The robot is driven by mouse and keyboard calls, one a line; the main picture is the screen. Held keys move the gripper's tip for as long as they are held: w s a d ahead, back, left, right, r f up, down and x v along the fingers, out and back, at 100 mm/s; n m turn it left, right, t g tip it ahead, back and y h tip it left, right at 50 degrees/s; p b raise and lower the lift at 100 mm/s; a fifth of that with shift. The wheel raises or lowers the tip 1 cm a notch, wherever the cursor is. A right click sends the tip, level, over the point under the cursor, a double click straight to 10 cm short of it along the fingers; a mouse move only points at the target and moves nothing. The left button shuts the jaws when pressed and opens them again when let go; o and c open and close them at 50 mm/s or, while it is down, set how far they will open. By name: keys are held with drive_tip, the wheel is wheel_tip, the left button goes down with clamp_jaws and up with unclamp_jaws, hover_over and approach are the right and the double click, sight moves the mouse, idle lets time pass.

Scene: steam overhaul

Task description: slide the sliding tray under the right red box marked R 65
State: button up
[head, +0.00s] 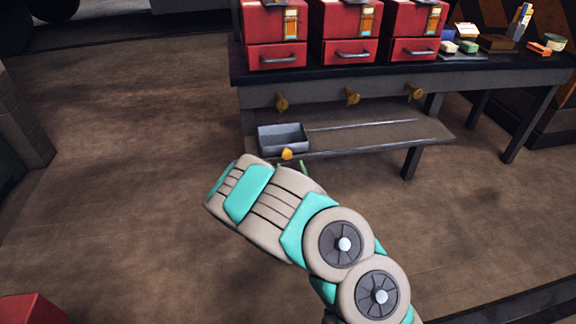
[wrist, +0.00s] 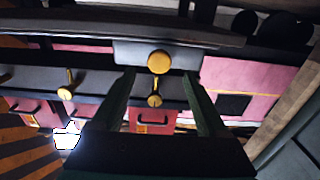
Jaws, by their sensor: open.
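The grey sliding tray (head: 268,141) sits at the left end of the low shelf's rail, below the left red box. A yellow knob (head: 287,154) is on its front; in the wrist view the knob (wrist: 159,62) is at the open fingertips, and I cannot tell whether it is between them. My gripper (head: 291,167) is open, close in front of the tray; in the wrist view its two fingers (wrist: 159,75) stand apart with nothing clamped. The right red box (head: 414,50) is on the bench top, far to the tray's right. Its label is too small to read.
The left red box (head: 276,55) and middle red box (head: 349,52) stand beside it. The rail (head: 365,124) right of the tray is clear. Several yellow valve handles (head: 352,96) hang above the shelf. A table leg (head: 411,162) stands at the right.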

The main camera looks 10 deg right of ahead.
sight(287, 156)
drive_tip(key=w+b, duration=0.3)
drive_tip(key=b, duration=0.1)
drive_tip(key=shift+d+f, duration=0.15)
drive_tip(key=shift+f, duration=0.1)
drive_tip(key=shift+w+r+p, duration=0.25)
drive_tip(key=shift+w+p, duration=0.05)
drive_tip(key=shift+w, duration=0.95)
clamp_jaws()
idle(0.4)
